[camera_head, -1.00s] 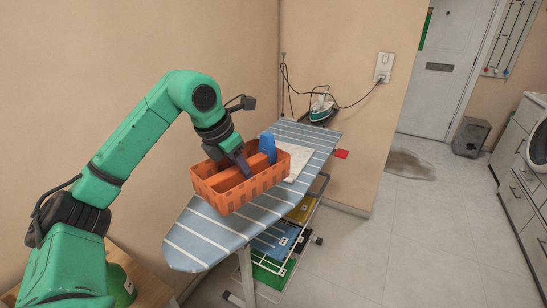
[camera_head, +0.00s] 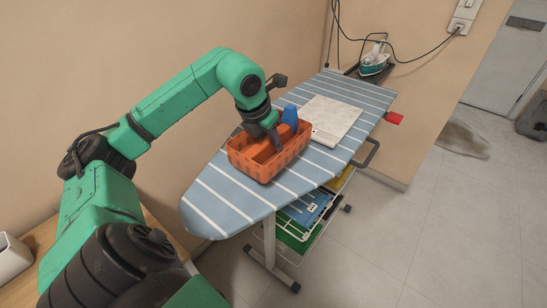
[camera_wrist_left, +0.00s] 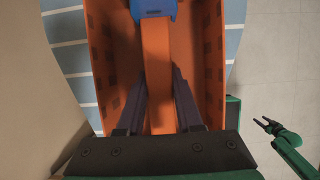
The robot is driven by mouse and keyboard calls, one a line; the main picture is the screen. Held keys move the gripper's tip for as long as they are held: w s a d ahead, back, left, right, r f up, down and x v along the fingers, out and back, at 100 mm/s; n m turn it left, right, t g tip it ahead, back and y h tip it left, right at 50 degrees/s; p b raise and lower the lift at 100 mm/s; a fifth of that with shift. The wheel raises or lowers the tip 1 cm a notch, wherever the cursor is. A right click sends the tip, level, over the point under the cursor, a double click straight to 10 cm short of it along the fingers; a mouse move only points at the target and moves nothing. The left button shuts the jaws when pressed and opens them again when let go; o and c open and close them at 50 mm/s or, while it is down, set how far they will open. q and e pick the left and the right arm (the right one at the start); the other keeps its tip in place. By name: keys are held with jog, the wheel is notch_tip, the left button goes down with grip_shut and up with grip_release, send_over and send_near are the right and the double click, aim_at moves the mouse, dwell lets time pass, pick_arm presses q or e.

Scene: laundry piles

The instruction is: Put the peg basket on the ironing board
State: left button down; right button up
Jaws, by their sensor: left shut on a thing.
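The peg basket (camera_head: 250,165) is an orange slotted box with a central handle bar. It is over the middle of the blue-striped ironing board (camera_head: 217,205), close to its surface; I cannot tell whether it touches. My left gripper (camera_head: 273,140) reaches down into it and is shut on its handle. The wrist view shows the fingers (camera_wrist_left: 158,90) on both sides of the handle (camera_wrist_left: 157,60). A blue item (camera_head: 290,115) shows at the basket's far side. My right gripper (camera_wrist_left: 266,125) is small at the right of the wrist view, fingers apart and empty.
A folded pale cloth (camera_head: 330,115) lies on the board just beyond the basket. An iron (camera_head: 375,62) stands at the far end, its cord running to a wall socket. A rack with folded items (camera_head: 308,208) is under the board. The board's near end is bare.

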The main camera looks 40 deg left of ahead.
aim_at(271, 157)
pick_arm(q)
notch_tip(271, 157, down, 4)
jog(key=shift+s+d+f, duration=0.1)
jog(key=shift+f, duration=0.6)
jog(key=c, duration=0.6)
grip_release()
pick_arm(e)
jog(key=shift+w+a+f, duration=0.35)
jog(key=shift+f, duration=0.1)
